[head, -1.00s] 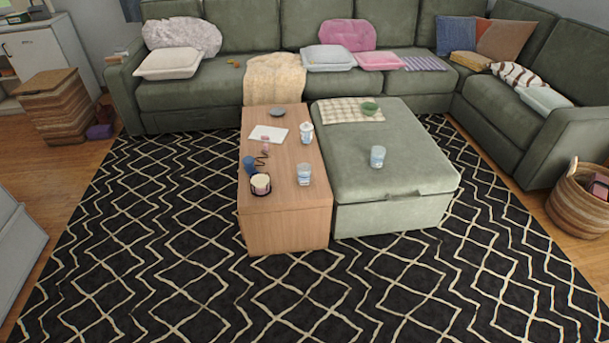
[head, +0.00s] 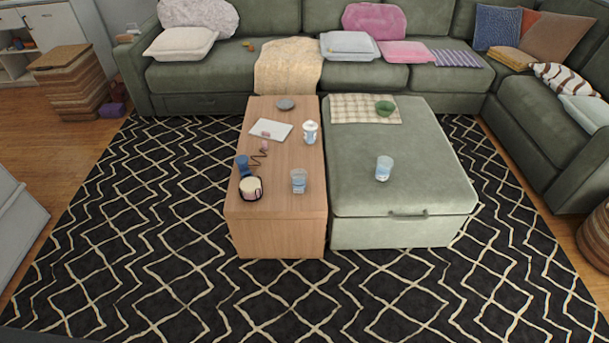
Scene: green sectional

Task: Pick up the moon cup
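Cup-like things stand on the wooden coffee table (head: 270,222) and the green ottoman (head: 400,233). A clear glass with blue (head: 299,181) stands upright near the table's front right edge. A similar clear and blue glass (head: 384,169) stands on the ottoman. A white lidded cup with blue marks (head: 310,132) is at the table's right edge, farther back. A dark mug-like thing with a cream top (head: 251,188) is at the table's front left. No moon pattern is readable at this size, so I cannot tell which is the moon cup. Neither gripper is in view.
A blue item (head: 243,165), a white sheet (head: 270,129) and a grey dish (head: 286,104) lie on the table. A green bowl (head: 384,108) sits on a checkered cloth (head: 349,109) on the ottoman. The patterned rug (head: 160,220) is clear in front. A green sofa (head: 200,82) stands behind.

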